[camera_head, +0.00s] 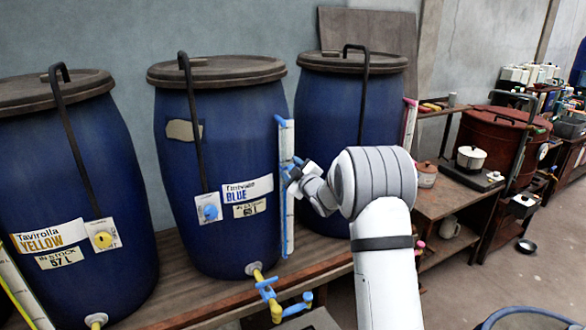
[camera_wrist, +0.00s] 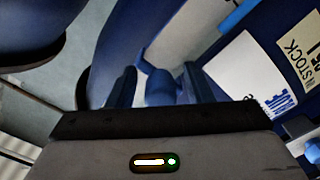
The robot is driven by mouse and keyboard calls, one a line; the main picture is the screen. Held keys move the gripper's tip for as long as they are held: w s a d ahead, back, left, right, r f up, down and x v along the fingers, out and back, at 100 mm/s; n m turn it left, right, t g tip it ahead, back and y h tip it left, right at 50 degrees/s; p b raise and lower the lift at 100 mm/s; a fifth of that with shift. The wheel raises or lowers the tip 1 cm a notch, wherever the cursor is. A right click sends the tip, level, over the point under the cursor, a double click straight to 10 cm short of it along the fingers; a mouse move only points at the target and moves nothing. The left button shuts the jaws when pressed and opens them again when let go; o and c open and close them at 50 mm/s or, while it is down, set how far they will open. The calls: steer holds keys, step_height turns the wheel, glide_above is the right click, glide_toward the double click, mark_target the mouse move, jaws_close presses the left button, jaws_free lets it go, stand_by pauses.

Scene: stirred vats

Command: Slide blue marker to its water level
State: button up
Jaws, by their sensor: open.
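The middle vat (camera_head: 222,110) is dark blue and carries a label reading BLUE. A narrow white level gauge (camera_head: 287,212) with blue edges runs up its right side. The blue marker (camera_head: 297,161) sits on the gauge, a little above mid-height, partly hidden by my gripper (camera_head: 293,177). In the wrist view a blue piece, apparently the marker (camera_wrist: 160,88), lies between the two fingers of my gripper (camera_wrist: 160,82). The fingers are open, and I cannot tell whether they touch it. The water level in the gauge is not readable.
The yellow-labelled vat (camera_head: 62,190) stands left, and another blue vat (camera_head: 330,110) stands behind right. A blue and yellow tap (camera_head: 265,285) sticks out below the middle vat. A wooden bench (camera_head: 185,285) carries the vats. A red pot (camera_head: 427,174) stands on shelving right of my arm.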

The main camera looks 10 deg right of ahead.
jaws_close()
stand_by(0.3)
steer(key=shift+f, duration=0.1)
step_height(320, 180, down, 7)
steer(key=b, duration=0.9)
jaws_free()
